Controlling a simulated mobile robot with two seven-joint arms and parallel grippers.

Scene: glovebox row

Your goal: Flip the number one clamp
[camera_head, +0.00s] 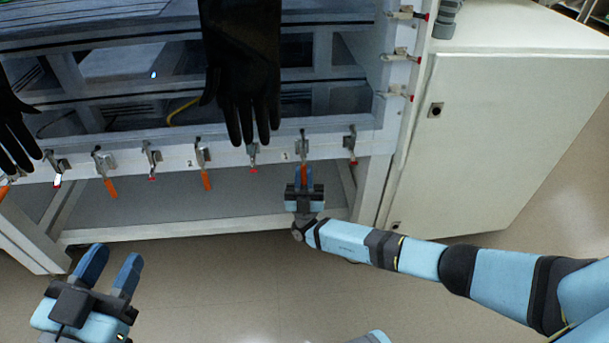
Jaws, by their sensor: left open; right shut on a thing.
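A row of metal toggle clamps runs along the front lower rail of the glovebox (225,150). My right gripper (304,182) is shut on the orange handle of the clamp (303,146) second from the right end, and the handle hangs down between the fingers. The fingers hide part of that handle. My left gripper (112,262) is open and empty, low at the left, over the floor and apart from the clamps.
Neighbouring clamps are a red-tipped one (350,142) to the right and another (252,155) to the left. A black glove (243,70) hangs close above the row. A white cabinet (490,140) stands at the right. Open floor (230,285) lies in front.

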